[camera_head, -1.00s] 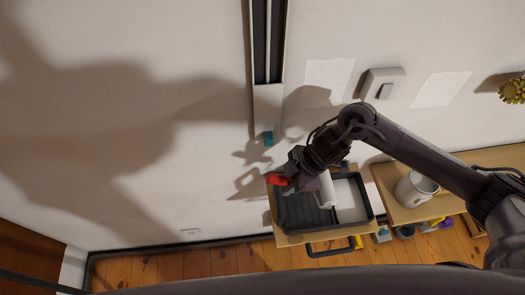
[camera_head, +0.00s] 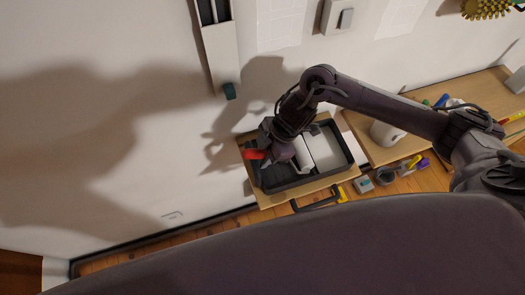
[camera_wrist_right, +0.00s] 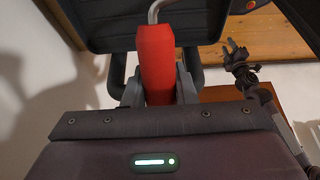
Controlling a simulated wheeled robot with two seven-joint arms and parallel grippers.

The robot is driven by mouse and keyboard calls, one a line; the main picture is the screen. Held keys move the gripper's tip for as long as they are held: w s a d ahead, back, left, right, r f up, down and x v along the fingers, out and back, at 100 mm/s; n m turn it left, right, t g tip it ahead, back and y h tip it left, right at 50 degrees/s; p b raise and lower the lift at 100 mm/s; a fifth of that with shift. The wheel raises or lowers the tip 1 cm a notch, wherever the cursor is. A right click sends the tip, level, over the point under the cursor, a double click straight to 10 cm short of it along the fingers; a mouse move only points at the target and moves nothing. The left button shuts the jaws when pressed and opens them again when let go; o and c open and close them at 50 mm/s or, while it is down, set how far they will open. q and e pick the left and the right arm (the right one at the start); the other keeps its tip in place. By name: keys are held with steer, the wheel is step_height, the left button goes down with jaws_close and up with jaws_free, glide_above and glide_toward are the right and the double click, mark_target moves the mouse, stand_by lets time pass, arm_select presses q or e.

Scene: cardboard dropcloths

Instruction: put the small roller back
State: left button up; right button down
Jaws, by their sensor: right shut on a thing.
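My right gripper (camera_head: 272,151) is shut on the red handle (camera_head: 255,154) of the small roller, over the left part of the dark paint tray (camera_head: 290,185). The roller's white sleeve (camera_head: 303,155) shows just right of the gripper, over or in the tray; I cannot tell whether it touches. In the right wrist view the red handle (camera_wrist_right: 156,60) stands between my right gripper's fingers (camera_wrist_right: 160,92), and a bent metal rod runs from its top. Part of the tray (camera_wrist_right: 110,25) shows behind it.
The tray sits on a wooden stand (camera_head: 262,203) against the white wall. Right of it, a wooden bench (camera_head: 365,140) holds a white pot (camera_head: 388,133). Several small items, such as a tape roll (camera_head: 385,176), lie below. A long pale fixture (camera_head: 222,60) hangs on the wall.

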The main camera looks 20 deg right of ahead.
steer(key=shift+w+f, duration=0.2)
steer(key=shift+w, duration=0.35)
steer(key=shift+s+a+r, duration=0.1)
steer(key=shift+s+r, duration=0.05)
steer(key=shift+s, duration=0.1)
steer(key=shift+p, duration=0.4)
steer(key=shift+a+f+b, duration=0.1)
steer(key=shift+f+b, duration=0.2)
steer(key=shift+f, duration=0.15)
stand_by(0.3)
